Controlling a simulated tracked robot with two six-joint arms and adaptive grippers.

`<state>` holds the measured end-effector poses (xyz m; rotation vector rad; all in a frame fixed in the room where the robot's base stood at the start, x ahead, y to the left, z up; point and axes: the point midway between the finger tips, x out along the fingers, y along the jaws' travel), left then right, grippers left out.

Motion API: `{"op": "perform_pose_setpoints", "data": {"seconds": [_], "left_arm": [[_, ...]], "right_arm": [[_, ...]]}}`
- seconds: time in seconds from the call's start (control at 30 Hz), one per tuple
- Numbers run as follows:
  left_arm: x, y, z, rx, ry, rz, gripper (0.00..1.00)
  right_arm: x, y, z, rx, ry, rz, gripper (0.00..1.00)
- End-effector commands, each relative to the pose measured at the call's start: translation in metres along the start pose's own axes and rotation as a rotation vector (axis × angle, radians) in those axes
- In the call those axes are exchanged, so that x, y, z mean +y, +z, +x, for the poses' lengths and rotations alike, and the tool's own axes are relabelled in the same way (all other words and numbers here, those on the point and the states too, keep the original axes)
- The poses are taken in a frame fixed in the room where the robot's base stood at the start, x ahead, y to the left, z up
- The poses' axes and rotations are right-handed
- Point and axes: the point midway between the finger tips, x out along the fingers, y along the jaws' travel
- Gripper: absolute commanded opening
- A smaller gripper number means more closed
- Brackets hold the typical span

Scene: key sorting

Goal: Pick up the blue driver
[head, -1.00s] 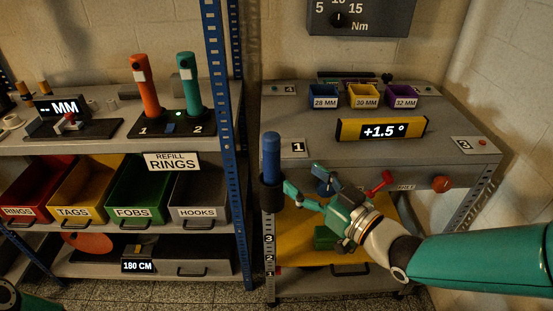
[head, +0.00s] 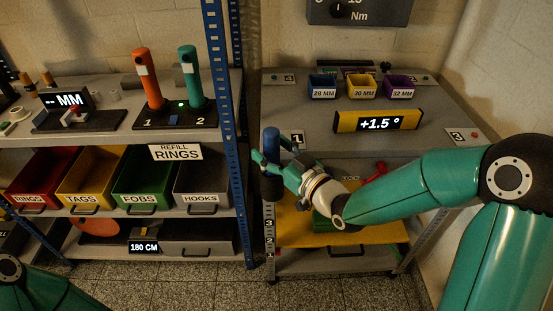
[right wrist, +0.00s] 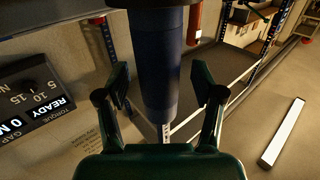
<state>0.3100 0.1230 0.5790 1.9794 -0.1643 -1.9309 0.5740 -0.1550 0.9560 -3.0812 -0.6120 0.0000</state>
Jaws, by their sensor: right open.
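The blue driver (head: 271,140) stands upright in a dark round holder (head: 270,188) at the front left corner of the right-hand bench. My right gripper (head: 273,157) is at the driver's handle with its fingers open. In the right wrist view the driver (right wrist: 158,75) runs down between the two spread fingers (right wrist: 160,82), with a gap visible on both sides. The palm hides what lies below it in that view. My left gripper is not in view; only a teal part of my left arm shows at the bottom left.
A blue rack post (head: 226,110) stands just left of the driver. On the bench are a yellow-black angle display (head: 378,122) and small blue, yellow and purple bins. A red-handled tool (head: 375,171) is right of my gripper. The bench top's middle is clear.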

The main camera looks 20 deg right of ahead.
Motion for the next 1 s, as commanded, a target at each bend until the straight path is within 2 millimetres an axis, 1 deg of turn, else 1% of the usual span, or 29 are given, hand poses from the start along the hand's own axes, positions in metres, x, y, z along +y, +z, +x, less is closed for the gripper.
{"op": "perform_pose_setpoints", "data": {"seconds": [0.07, 0.27, 0.37, 0.5, 0.67, 1.0], "left_arm": [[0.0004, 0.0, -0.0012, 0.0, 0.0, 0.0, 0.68], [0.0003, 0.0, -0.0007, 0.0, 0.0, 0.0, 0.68], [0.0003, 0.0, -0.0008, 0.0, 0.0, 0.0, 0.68], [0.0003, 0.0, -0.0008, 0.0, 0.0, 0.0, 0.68], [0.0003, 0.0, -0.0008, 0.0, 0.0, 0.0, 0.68], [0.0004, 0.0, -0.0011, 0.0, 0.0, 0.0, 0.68]], "right_arm": [[-0.0002, 0.0003, 0.004, -0.001, 0.0, 0.001, 0.68], [-0.0002, 0.0006, 0.0043, -0.001, 0.0, 0.001, 0.68], [-0.0003, 0.0006, 0.0043, -0.001, 0.0, 0.001, 0.53], [-0.0004, 0.0005, 0.0043, -0.001, -0.001, 0.001, 0.29], [-0.0006, 0.0005, 0.0043, -0.001, -0.001, 0.001, 0.03], [-0.0005, -0.0034, 0.0046, 0.003, -0.001, -0.001, 0.02]]}}
